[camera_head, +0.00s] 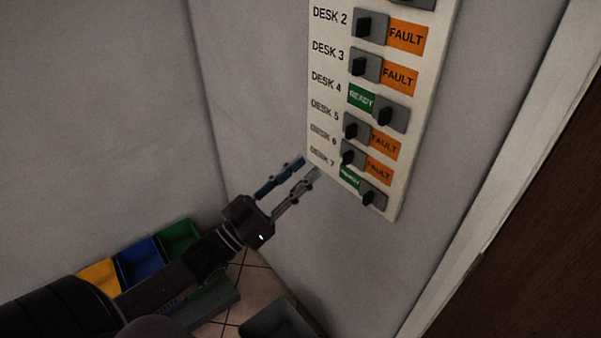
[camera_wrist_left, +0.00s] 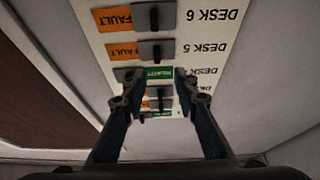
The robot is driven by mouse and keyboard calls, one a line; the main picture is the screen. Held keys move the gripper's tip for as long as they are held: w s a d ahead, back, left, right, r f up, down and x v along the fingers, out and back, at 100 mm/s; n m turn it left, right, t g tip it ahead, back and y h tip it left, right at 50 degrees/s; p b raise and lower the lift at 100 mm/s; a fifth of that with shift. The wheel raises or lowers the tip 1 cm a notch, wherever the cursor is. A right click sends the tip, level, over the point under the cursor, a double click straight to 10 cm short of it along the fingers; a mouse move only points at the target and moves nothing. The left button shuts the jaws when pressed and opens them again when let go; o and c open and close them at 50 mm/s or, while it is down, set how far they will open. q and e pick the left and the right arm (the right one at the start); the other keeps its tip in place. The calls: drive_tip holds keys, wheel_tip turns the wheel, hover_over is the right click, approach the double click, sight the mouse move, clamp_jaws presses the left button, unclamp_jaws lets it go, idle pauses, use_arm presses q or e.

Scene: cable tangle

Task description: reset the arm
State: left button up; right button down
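My left arm (camera_head: 165,290) reaches in from the lower left in the head view. Its left gripper (camera_head: 309,167) is open and empty, with its two fingers apart near the lower left edge of a white switch panel (camera_head: 320,95). I cannot tell whether a fingertip touches the panel or wall. In the left wrist view the open gripper (camera_wrist_left: 157,80) has the panel upside down beyond it, with a green READY label (camera_wrist_left: 160,73) showing between the fingers. My right gripper is not in view.
Desks 2, 3, 5 and 6 show orange FAULT labels (camera_head: 407,36); desks 4 and 7 show green ones. Yellow (camera_head: 100,275), blue (camera_head: 140,262) and green (camera_head: 178,240) bins stand below left. A grey bin (camera_head: 280,320) is on the floor. A brown door (camera_head: 530,220) is right.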

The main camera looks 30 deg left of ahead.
use_arm(q)
drive_tip(key=shift+f, duration=0.1)
idle(0.4)
